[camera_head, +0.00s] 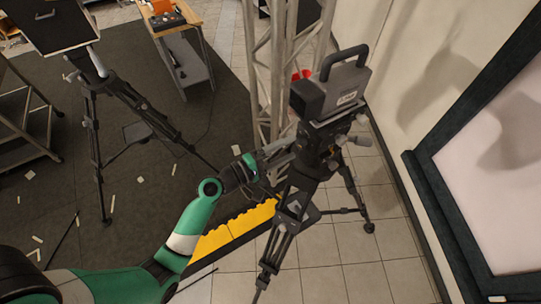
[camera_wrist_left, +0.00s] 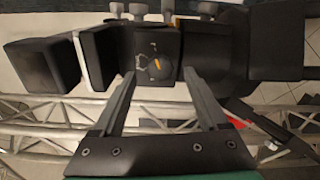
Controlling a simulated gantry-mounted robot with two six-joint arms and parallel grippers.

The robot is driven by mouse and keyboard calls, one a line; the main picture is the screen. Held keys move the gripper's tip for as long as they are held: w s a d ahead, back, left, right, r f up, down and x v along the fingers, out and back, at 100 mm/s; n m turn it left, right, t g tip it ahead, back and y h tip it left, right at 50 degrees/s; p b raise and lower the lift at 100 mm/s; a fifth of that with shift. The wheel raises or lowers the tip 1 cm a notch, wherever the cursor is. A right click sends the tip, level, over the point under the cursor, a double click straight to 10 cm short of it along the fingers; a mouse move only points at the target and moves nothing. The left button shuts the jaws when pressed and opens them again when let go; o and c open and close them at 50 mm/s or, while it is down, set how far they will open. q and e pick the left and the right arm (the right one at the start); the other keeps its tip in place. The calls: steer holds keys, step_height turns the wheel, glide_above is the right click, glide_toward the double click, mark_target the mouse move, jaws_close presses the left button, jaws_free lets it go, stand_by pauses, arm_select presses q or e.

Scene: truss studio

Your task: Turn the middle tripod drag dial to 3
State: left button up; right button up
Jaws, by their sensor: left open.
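A black tripod (camera_head: 285,215) with a camera (camera_head: 318,95) on top stands right of centre in the head view. In the left wrist view, a round dark dial (camera_wrist_left: 159,68) with an orange mark sits on a black block of the tripod head. Its numbers are too small to read. My left gripper (camera_head: 288,143) is beside the tripod head. In the left wrist view its two fingers (camera_wrist_left: 157,82) are spread, with the dial between and just beyond their tips. I cannot tell if they touch it. My right gripper is not in view.
A metal truss (camera_head: 262,75) stands close behind the tripod. A yellow cable ramp (camera_head: 232,233) lies on the floor below my left arm. Another tripod (camera_head: 95,130) stands at the left. A framed panel (camera_head: 480,190) leans at the right.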

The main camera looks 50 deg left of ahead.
arm_select(q)
steer(key=s, duration=0.9)
steer(key=shift+s+a, duration=0.2)
steer(key=shift+a, duration=0.15)
